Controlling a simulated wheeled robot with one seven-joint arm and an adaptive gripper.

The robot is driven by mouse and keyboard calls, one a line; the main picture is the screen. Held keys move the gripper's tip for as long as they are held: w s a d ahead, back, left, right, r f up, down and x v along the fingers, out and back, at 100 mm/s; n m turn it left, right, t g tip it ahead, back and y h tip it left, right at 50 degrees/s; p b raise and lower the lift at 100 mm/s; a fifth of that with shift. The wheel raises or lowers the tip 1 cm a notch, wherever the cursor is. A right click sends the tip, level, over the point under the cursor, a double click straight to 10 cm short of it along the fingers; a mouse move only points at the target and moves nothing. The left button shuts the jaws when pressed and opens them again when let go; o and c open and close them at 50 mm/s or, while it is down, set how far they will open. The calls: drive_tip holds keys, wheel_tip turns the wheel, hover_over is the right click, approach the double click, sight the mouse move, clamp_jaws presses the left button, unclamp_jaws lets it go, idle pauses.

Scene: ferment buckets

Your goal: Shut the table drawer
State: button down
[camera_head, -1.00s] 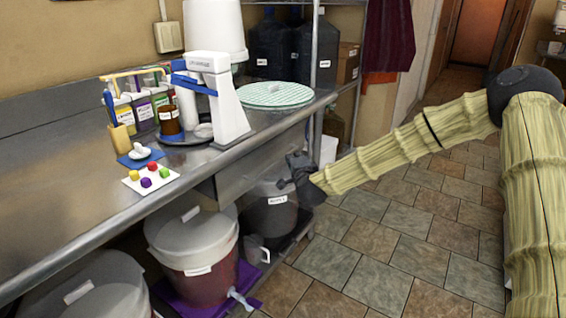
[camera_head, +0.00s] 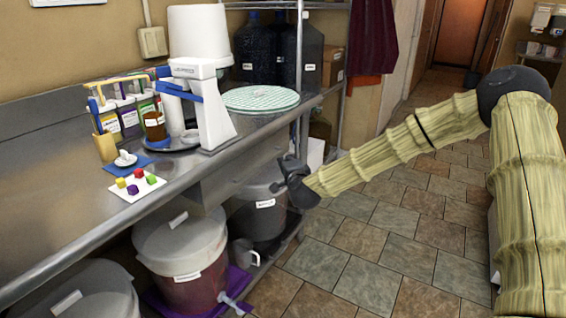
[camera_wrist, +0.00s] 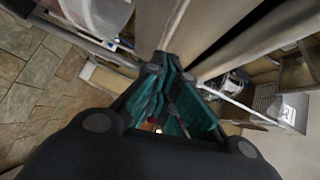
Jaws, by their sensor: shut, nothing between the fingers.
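The table drawer (camera_head: 238,172) is a grey metal box under the front edge of the steel table (camera_head: 75,215). Its left side shows below the tabletop, so it seems to stand out somewhat; how far is hard to tell. My gripper (camera_head: 283,174) is dark and shut, with nothing in it. It is at the right end of the drawer, close to its front; whether they touch I cannot tell. In the wrist view the teal finger pads of my gripper (camera_wrist: 168,95) are close together, near pale metal panels with a dark gap between them.
Lidded buckets (camera_head: 180,255) stand below the table, one with a spigot, and a darker bucket (camera_head: 262,215) is under the drawer. A white dispenser (camera_head: 205,105), a round checkered lid (camera_head: 260,98) and small coloured cubes (camera_head: 136,183) are on top. The tiled floor (camera_head: 370,245) is clear.

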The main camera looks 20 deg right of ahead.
drive_tip(key=s+r, duration=0.2)
drive_tip(key=s, duration=0.9)
drive_tip(key=s+a+f+n+g+y, duration=0.1)
drive_tip(key=s+a+f+n+g, duration=0.15)
drive_tip(key=s+f, duration=0.5)
drive_tip(key=s+a+f+n+g+y, duration=0.1)
drive_tip(key=s+a+f+n+g, duration=0.2)
drive_tip(key=f, duration=0.8)
drive_tip(key=s+a+f+n+g+y, duration=0.1)
drive_tip(key=s+a+f+n+g, duration=0.2)
drive_tip(key=s+f, duration=0.55)
drive_tip(key=s+f+n+g, duration=0.45)
drive_tip(key=s+f, duration=0.65)
drive_tip(key=s, duration=0.3)
drive_tip(key=s+d+f+n+g+h, duration=0.1)
drive_tip(key=s+f+n+g, duration=0.1)
drive_tip(key=s, duration=0.6)
drive_tip(key=s+d+f+n+g, duration=0.1)
drive_tip(key=s+d+f+n, duration=0.15)
drive_tip(key=s, duration=0.45)
wheel_tip(320, 180, up, 19)
drive_tip(key=p, duration=2)
drive_tip(key=shift+s+a+r+h, duration=0.15)
drive_tip(key=shift+s+a+h, duration=0.1)
drive_tip(key=shift+h, duration=0.05)
